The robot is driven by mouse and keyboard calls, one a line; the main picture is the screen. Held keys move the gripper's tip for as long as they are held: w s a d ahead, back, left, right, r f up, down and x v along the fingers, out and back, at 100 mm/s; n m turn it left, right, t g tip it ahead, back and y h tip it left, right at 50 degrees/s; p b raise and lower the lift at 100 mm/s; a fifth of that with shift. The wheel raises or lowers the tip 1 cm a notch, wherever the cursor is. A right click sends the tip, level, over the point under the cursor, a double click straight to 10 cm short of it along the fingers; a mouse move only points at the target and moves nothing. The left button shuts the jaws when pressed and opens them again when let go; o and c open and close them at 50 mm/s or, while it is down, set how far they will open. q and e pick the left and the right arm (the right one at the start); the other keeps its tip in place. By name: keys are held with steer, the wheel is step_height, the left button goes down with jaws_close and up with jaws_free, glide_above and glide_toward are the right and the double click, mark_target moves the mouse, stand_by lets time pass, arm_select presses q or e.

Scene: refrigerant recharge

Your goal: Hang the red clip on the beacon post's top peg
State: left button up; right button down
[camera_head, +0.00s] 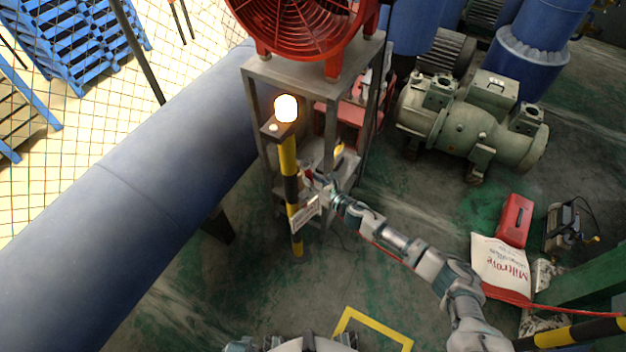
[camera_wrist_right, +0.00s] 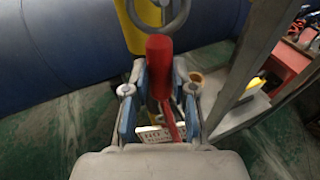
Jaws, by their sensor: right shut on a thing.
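The beacon post (camera_head: 288,165) is a yellow and black striped upright with a lit lamp (camera_head: 286,108) on top. It also shows in the right wrist view (camera_wrist_right: 131,28). My right gripper (camera_head: 319,183) is beside the post's middle, on its right side. In the right wrist view its fingers (camera_wrist_right: 150,92) are shut on the red clip (camera_wrist_right: 160,52), whose thick red end points toward the post. A grey ring (camera_wrist_right: 162,12) lies just beyond that end; I cannot tell whether they touch. I cannot make out the top peg. My left gripper is not in view.
A white printed tag (camera_head: 305,213) hangs by the post. A grey metal stand (camera_head: 262,75) with a red fan (camera_head: 300,22) stands close behind it. A large blue pipe (camera_head: 130,200) runs along the left. Green floor is clear in front of the post.

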steer(key=shift+w+a+f, duration=0.1)
steer(key=shift+a, duration=0.05)
steer(key=shift+w+a+f, duration=0.2)
steer(key=shift+a+f, duration=0.05)
steer(key=shift+a, duration=0.05)
steer(key=shift+a+f+b, duration=0.1)
steer(key=shift+b, duration=0.2)
stand_by(0.4)
stand_by(0.8)
steer(key=c, duration=0.9)
jaws_free()
steer(key=shift+o, duration=0.2)
